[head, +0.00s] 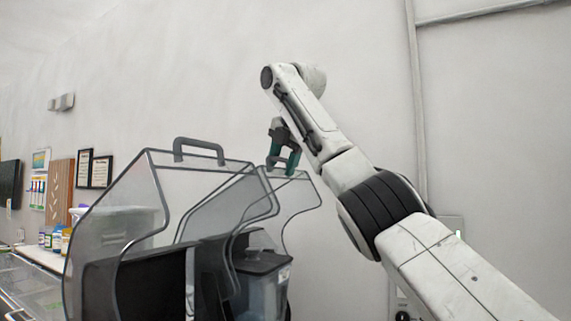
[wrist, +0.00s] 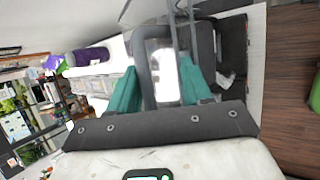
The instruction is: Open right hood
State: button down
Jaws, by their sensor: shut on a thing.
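Two clear, dark-edged hoods stand side by side in the head view. The right hood (head: 298,196) has a grey handle on its top edge, and my gripper (head: 284,150) with green fingers is shut on that handle. In the wrist view the looped handle (wrist: 142,68) lies between the two green fingers of my gripper (wrist: 160,76). The left hood (head: 115,200) has its own grey handle (head: 200,147), which is free. How far the right hood is raised is hard to tell, as the left hood partly covers it.
A dark-lidded clear container (head: 262,275) sits under the hoods. A counter with small bottles (head: 58,240) is at the far left. The white wall behind is bare around my arm. The wrist view shows a brown wooden floor (wrist: 290,90) at right.

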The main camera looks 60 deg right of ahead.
jog(key=shift+w+a+r, duration=0.1)
jog(key=shift+a, duration=0.05)
jog(key=c, duration=1)
grip_release()
jog(key=shift+c, duration=0.6)
jog(key=v, duration=0.7)
